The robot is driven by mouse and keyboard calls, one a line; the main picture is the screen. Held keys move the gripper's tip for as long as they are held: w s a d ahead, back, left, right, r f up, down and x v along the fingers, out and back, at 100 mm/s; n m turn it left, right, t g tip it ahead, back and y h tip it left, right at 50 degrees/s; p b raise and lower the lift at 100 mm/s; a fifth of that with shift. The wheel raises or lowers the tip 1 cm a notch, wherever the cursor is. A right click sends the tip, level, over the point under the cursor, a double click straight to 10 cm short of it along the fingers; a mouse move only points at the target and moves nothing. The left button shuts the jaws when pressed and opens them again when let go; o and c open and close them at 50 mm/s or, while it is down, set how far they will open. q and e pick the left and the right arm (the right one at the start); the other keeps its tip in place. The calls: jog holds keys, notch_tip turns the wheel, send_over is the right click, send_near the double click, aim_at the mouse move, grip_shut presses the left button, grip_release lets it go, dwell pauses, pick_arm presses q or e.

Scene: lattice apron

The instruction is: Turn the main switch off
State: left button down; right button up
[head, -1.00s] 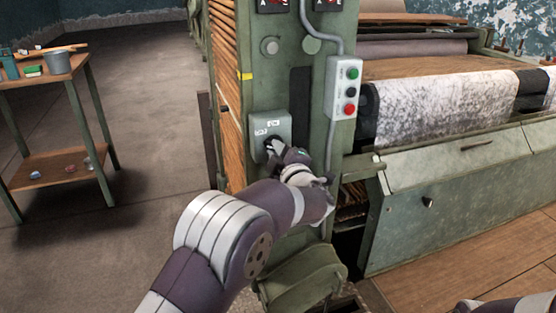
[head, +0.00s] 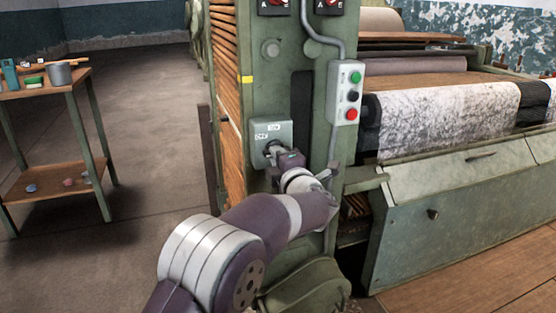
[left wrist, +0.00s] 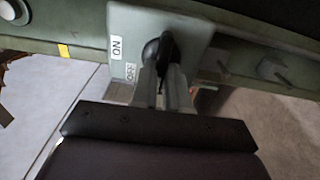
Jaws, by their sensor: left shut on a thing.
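The main switch is a grey box (head: 286,131) on the green machine post, with small white labels on its face. In the left wrist view the box (left wrist: 192,32) shows an ON label (left wrist: 117,47) and a second label (left wrist: 130,72) that reads as OFF. Its black knob (left wrist: 153,50) stands between my fingers. My left gripper (head: 270,150) is at the front of the box, shut on the knob; its fingertips also show in the left wrist view (left wrist: 165,66). The fingers partly hide the knob, so I cannot tell which label it points to. My right gripper is out of view.
A control box (head: 347,92) with green, black and red buttons hangs right of the switch on the post (head: 250,95). The machine's rollers and speckled cloth (head: 440,118) lie to the right. A wooden side table (head: 50,87) stands at the left, with open floor between.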

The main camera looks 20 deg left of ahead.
pick_arm(q)
jog(key=shift+f, duration=0.1)
jog(key=c, duration=1.1)
grip_release()
jog(key=shift+c, duration=0.2)
jog(key=p+v, duration=0.2)
jog(key=v, duration=1)
jog(key=shift+s+d+p, duration=0.2)
jog(key=shift+s+p, duration=0.1)
